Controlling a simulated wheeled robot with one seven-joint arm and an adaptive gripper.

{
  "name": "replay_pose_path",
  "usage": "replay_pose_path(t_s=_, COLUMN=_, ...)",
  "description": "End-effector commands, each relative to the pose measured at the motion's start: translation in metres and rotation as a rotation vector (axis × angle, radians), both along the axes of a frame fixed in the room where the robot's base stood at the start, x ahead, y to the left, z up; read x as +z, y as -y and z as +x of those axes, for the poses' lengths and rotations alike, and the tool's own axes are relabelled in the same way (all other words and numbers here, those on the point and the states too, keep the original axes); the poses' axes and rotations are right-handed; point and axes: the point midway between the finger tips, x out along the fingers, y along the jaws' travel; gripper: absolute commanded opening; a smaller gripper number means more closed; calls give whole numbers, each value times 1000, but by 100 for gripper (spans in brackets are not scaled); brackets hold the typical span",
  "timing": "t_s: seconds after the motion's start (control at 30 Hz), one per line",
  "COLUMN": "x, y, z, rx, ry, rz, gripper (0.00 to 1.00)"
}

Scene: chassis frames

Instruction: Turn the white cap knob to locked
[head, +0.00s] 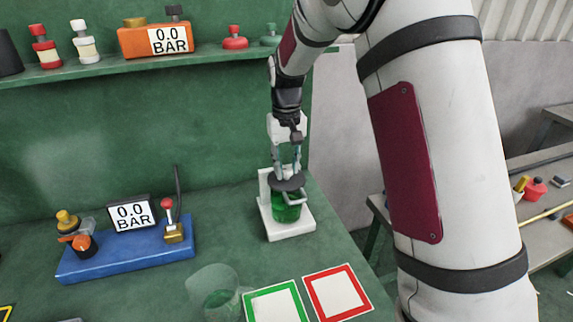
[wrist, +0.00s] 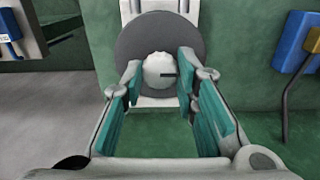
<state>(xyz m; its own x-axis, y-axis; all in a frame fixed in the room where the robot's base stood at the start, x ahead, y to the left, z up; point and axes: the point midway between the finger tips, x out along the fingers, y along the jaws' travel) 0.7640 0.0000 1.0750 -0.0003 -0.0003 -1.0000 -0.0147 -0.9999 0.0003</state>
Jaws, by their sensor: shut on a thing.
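The white cap knob (wrist: 155,70) sits in the middle of a round dark grey lid (wrist: 128,42) in the wrist view. In the head view the grey lid (head: 287,183) tops a green canister (head: 287,212) standing on a white base (head: 300,232); the knob is hidden by my fingers. My gripper (head: 287,172) comes down from above. In the wrist view its teal-padded fingertips (wrist: 160,80) are on either side of the knob, shut on it. I cannot read any lock marking.
A blue block (head: 120,258) with a 0.0 BAR display (head: 132,215) stands to the left. A clear cup (head: 213,285), a green-framed card (head: 275,303) and a red-framed card (head: 337,292) lie in front. A green shelf (head: 100,70) runs behind with several items on it.

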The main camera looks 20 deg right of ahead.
Motion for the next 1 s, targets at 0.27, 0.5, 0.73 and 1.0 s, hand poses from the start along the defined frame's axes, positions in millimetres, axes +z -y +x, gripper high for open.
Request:
replay_pose_path(t_s=0.27, x=0, y=0, z=0, rx=-2, ry=2, rz=1, gripper=0)
replay_pose_path(t_s=0.5, x=0, y=0, z=0, rx=-1, ry=1, rz=0, gripper=48)
replay_pose_path(t_s=0.73, x=2, y=0, z=0, rx=0, ry=1, rz=0, gripper=48)
replay_pose_path(t_s=1.0, x=41, y=0, z=1, rx=-1, ry=7, rz=1, gripper=48)
